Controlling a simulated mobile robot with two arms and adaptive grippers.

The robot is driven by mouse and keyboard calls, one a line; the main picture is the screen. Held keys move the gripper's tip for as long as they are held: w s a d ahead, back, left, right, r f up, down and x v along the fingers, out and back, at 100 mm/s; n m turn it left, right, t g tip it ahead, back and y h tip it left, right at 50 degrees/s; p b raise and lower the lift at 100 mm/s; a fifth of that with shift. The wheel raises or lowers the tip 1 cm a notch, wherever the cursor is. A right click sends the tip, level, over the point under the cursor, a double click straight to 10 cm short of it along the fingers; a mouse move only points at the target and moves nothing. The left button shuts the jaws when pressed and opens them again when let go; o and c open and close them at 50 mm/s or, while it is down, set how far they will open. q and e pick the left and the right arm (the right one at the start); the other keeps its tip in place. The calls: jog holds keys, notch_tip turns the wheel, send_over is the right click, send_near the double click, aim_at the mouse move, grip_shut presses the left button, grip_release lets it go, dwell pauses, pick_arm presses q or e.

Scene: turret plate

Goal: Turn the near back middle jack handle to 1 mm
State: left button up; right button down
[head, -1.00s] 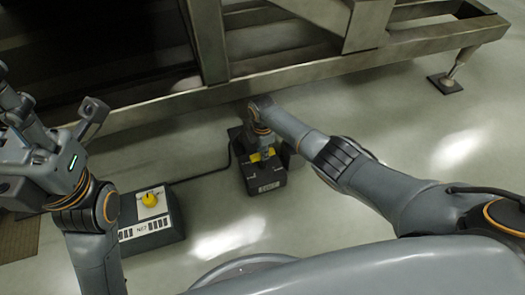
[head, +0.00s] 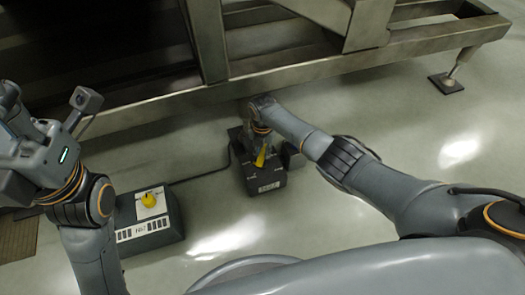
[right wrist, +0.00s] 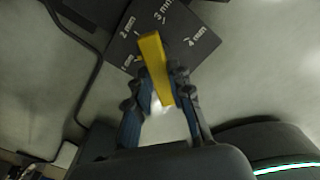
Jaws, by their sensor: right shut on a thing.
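The jack (head: 267,178) is a dark box on the floor just in front of the steel frame. Its yellow handle (head: 261,157) shows below my right gripper (head: 262,146). In the right wrist view the yellow handle (right wrist: 157,68) lies between the fingers of my right gripper (right wrist: 160,90), which is shut on it. The dark dial plate (right wrist: 180,45) carries the marks 1 mm, 2 mm, 3 mm and 4 mm. The handle covers part of the plate, so the exact setting is unclear. My left gripper (head: 30,140) is raised at the left, its fingers partly out of frame.
A second dark box (head: 150,220) with a yellow knob (head: 149,199) on a pale plate stands to the left. A black cable runs between the boxes. The steel frame (head: 300,70) overhangs behind.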

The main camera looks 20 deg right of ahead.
jog(key=shift+a+n, duration=0.1)
jog(key=shift+n, duration=0.5)
jog(key=c, duration=1.2)
grip_release()
jog(key=shift+r, duration=0.1)
jog(key=shift+r, duration=0.25)
notch_tip(320, 180, up, 11)
jog(key=shift+r, duration=0.15)
